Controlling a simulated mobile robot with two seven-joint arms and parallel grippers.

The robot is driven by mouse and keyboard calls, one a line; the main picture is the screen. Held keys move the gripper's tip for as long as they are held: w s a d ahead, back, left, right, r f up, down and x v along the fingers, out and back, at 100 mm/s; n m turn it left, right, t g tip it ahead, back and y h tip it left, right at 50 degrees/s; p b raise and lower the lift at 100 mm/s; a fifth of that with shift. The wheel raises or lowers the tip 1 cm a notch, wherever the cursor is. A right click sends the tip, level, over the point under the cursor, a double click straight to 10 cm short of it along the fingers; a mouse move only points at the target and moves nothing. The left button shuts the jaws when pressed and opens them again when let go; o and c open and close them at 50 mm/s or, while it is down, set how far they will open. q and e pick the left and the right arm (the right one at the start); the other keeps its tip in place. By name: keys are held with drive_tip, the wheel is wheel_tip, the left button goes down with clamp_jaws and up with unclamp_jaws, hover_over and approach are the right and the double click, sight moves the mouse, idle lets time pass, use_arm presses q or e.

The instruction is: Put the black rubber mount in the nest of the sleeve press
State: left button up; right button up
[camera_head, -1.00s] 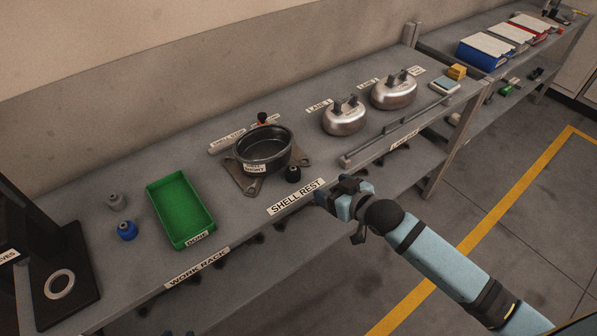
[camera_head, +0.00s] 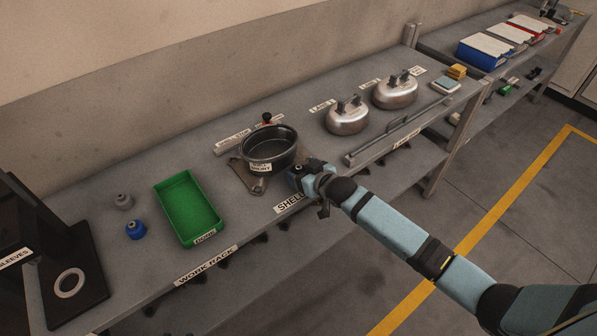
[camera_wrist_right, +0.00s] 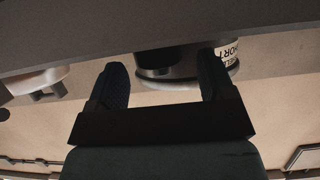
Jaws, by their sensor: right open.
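My right gripper (camera_head: 299,178) is beside the dark shell pot (camera_head: 270,146) on the bench, where it hides the spot of the black rubber mount in the head view. In the right wrist view my right gripper (camera_wrist_right: 163,72) is open, and a dark round body that looks like the black rubber mount (camera_wrist_right: 160,60) shows between its fingers; its edges blend with the shell behind. I cannot tell whether the fingers touch it. The black press (camera_head: 85,262) stands at the far left, with a pale ring (camera_head: 69,283) on its base. My left gripper is not in view.
A green tray (camera_head: 161,212) lies between the press and the shell. A grey mount (camera_head: 124,201) and a blue mount (camera_head: 136,229) stand left of it. Two silver domes (camera_head: 347,119) and a rail (camera_head: 400,134) are to the right. A red-and-black knob (camera_head: 267,118) is behind the shell.

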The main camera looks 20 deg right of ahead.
drive_tip(key=shift+w+a+f, duration=0.15)
drive_tip(key=shift+w+f, duration=0.05)
drive_tip(key=shift+w, duration=0.1)
drive_tip(key=shift+c, duration=0.3)
drive_tip(key=c, duration=1)
drive_tip(key=shift+r, duration=0.1)
